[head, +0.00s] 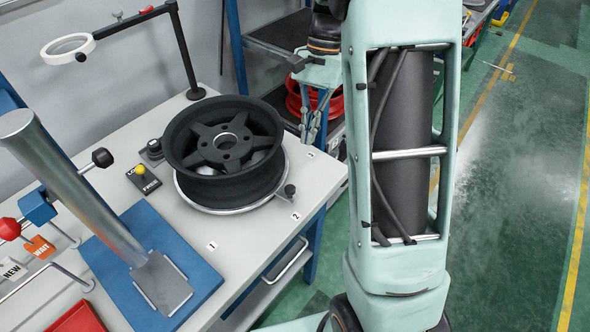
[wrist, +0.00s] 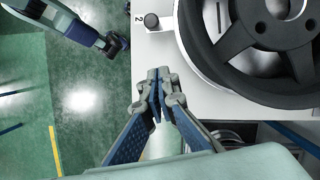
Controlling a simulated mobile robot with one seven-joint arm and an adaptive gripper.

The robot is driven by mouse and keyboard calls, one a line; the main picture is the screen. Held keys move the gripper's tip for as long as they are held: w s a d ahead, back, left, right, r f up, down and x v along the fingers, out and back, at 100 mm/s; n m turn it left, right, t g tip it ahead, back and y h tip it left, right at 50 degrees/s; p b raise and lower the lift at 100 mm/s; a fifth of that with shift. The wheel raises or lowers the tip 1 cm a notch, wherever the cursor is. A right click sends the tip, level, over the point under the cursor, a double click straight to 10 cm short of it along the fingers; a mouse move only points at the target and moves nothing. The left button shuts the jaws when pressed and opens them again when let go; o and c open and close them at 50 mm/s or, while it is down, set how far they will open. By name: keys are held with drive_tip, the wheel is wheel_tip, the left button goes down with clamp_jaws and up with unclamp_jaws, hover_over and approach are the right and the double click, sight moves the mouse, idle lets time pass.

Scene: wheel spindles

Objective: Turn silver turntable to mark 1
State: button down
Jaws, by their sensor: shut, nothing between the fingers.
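The silver turntable (head: 222,210) lies on the grey bench under a black five-spoke wheel (head: 225,145); only its rim shows. A dark knob (head: 290,190) stands at the rim beside mark 2 (head: 295,216). Mark 1 (head: 211,246) is nearer the front left, and mark 3 (head: 310,154) is at the right. My gripper (head: 310,128) is shut and empty, right of the wheel. In the wrist view, my gripper (wrist: 159,76) is by the bench edge, apart from the knob (wrist: 151,20) and the silver rim (wrist: 187,62).
A silver post (head: 65,180) on a blue plate (head: 190,255) stands to the left. A ring magnifier (head: 68,48) on a black stand is behind. A small box with a yellow button (head: 139,170) sits left of the wheel. Red wheels (head: 300,100) rest on a shelf beyond.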

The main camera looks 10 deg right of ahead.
drive_tip(key=x, duration=0.7)
drive_tip(key=shift+s+a, duration=0.2)
drive_tip(key=shift+s+a+p, duration=0.3)
drive_tip(key=shift+s+a, duration=0.4)
drive_tip(key=shift+s, duration=0.15)
drive_tip(key=shift+s+a+f, duration=0.2)
drive_tip(key=shift+s+a, duration=0.2)
drive_tip(key=shift+s, duration=0.1)
